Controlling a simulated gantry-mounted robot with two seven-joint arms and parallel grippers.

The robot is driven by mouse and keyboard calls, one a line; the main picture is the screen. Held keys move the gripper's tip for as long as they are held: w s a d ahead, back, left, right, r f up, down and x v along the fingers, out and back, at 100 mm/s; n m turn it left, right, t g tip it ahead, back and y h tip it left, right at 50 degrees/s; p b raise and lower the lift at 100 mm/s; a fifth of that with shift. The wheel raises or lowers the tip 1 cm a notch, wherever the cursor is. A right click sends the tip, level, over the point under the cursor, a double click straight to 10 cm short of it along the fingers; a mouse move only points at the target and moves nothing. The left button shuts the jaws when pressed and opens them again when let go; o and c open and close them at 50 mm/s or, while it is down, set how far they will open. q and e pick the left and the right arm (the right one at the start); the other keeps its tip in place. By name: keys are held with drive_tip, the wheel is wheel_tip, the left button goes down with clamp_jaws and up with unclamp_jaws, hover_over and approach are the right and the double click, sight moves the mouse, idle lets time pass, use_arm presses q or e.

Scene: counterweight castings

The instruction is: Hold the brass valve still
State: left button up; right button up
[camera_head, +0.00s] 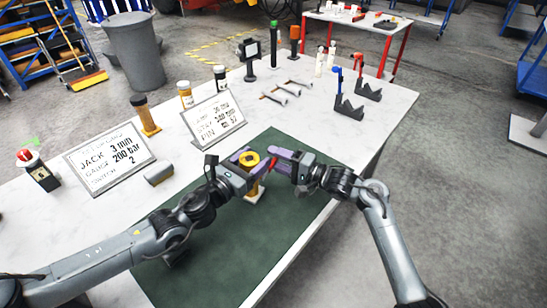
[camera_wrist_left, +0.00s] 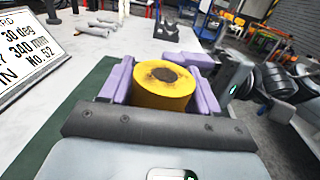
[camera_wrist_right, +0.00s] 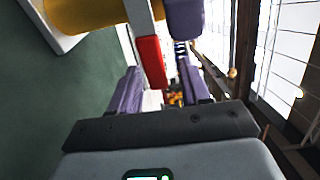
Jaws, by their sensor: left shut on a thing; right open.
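The brass valve (camera_head: 250,159) stands upright on the green mat (camera_head: 212,250), its round top with a dark centre. My left gripper (camera_head: 247,166) is shut around its upper body. In the left wrist view the purple fingers press on both sides of the yellow valve (camera_wrist_left: 163,90). A red handle (camera_head: 272,163) sticks out from the valve's right side. My right gripper (camera_head: 282,161) is open just right of it. In the right wrist view the red handle (camera_wrist_right: 150,62) shows between the two open fingers, near their tips; I cannot tell whether they touch it.
Two lettered signs (camera_head: 108,160) (camera_head: 214,118) stand on the white table left of and behind the mat. A push-button box (camera_head: 40,172) is at the left. The mat's front part is mostly clear.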

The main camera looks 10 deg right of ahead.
use_arm(q)
drive_tip(key=shift+s+d+f, duration=0.15)
drive_tip(key=shift+s+f, duration=0.05)
drive_tip(key=shift+f, duration=0.25)
use_arm(e)
drive_tip(key=v, duration=1)
drive_tip(key=shift+s+d, duration=0.2)
drive_tip(key=shift+d, duration=0.05)
use_arm(q)
drive_tip(key=o, duration=1.7)
drive_tip(key=shift+s+d, duration=0.1)
drive_tip(key=shift+r, duration=0.2)
use_arm(e)
drive_tip(key=shift+s+d+f, duration=0.1)
